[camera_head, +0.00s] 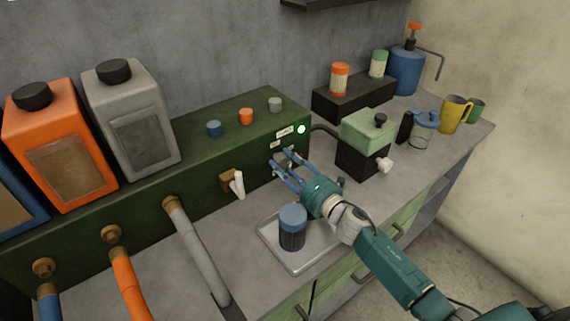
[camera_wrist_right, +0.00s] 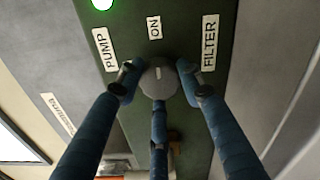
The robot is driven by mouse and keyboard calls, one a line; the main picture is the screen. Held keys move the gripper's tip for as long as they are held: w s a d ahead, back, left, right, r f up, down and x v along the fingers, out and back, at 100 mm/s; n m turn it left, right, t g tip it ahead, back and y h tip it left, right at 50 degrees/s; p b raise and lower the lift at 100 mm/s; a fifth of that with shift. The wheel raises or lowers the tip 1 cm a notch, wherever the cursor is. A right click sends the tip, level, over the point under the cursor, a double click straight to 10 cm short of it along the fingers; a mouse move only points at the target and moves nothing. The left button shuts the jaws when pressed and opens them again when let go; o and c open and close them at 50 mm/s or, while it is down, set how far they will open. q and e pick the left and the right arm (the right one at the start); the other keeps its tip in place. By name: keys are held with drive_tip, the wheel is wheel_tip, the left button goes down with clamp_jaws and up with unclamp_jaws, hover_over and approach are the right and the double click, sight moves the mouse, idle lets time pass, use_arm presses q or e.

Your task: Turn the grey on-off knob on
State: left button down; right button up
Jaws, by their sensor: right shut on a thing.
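The grey on-off knob (camera_wrist_right: 158,80) sits on the green machine's front panel, under a label reading ON. A light mark on the knob points up toward that label in the right wrist view. My right gripper (camera_wrist_right: 157,85) has its blue fingers around the knob, shut on it. In the head view my right gripper (camera_head: 279,165) reaches the right end of the panel and mostly hides the knob. A green lamp (camera_head: 301,129) is lit beside the labels; it also shows in the right wrist view (camera_wrist_right: 102,3). My left gripper is not in view.
The green machine (camera_head: 215,160) carries orange (camera_head: 62,135) and grey (camera_head: 135,125) containers. A green and black grinder-like box (camera_head: 365,145) stands close right.

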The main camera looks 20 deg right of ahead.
drive_tip(key=shift+w+d+r, duration=0.2)
drive_tip(key=shift+d+r, duration=0.05)
drive_tip(key=shift+r, duration=0.15)
drive_tip(key=o, duration=0.9)
drive_tip(key=shift+o, duration=1.3)
drive_tip(key=shift+f, duration=0.1)
drive_tip(key=shift+s+f, duration=0.1)
drive_tip(key=shift+f, duration=0.05)
drive_tip(key=v, duration=1.2)
